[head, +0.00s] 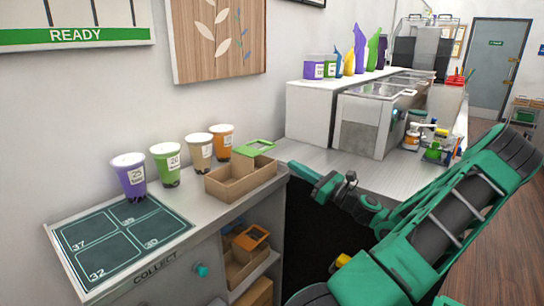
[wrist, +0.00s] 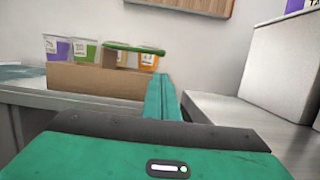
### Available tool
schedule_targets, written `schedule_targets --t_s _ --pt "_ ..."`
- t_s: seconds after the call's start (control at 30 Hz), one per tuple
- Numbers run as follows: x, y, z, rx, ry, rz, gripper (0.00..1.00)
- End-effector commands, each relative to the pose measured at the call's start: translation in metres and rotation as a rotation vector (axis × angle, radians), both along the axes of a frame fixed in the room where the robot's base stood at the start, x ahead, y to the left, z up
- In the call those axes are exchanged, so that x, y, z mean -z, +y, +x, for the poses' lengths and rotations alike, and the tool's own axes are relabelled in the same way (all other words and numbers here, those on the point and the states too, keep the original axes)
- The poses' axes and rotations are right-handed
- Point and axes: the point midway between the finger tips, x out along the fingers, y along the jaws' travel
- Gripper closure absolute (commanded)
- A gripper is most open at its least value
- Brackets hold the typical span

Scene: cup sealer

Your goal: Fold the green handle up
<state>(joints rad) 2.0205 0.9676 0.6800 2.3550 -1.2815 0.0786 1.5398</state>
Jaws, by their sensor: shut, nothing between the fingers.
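The green handle (head: 256,146) is a thin frame with an opening, at the back of a brown cardboard cup carrier (head: 238,184) on the counter. It lies nearly flat, level with or just above the carrier's top. In the wrist view the handle (wrist: 135,48) shows almost edge-on above the carrier wall (wrist: 100,82). My green gripper (head: 294,168) is shut and empty, just right of the carrier and apart from the handle. In the wrist view its closed fingers (wrist: 161,96) point forward beside the carrier's right end. Any contact with the carrier cannot be told.
Several lidded cups, including a purple one (head: 130,175) and an orange one (head: 222,141), stand behind and left of the carrier. A numbered collect tray (head: 120,242) lies left. A white machine (head: 370,115) stands right. An orange-topped carrier (head: 250,240) sits on a shelf below.

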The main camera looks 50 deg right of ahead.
Motion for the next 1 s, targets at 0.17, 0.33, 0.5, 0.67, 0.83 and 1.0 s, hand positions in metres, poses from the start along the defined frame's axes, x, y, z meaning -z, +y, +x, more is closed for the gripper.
schedule_targets --t_s 0.17,0.33,0.5,0.67,0.83,1.0 --pt "-0.003 0.000 0.010 0.001 0.001 -0.001 1.00" --pt "-0.009 0.001 0.035 0.001 0.001 -0.003 1.00" --pt "-0.016 0.003 0.063 0.000 0.001 -0.002 1.00" --pt "-0.021 0.005 0.083 0.002 0.001 -0.003 1.00" --pt "-0.024 0.005 0.093 0.003 0.001 -0.001 1.00" --pt "-0.024 0.005 0.095 0.003 0.001 -0.001 1.00"
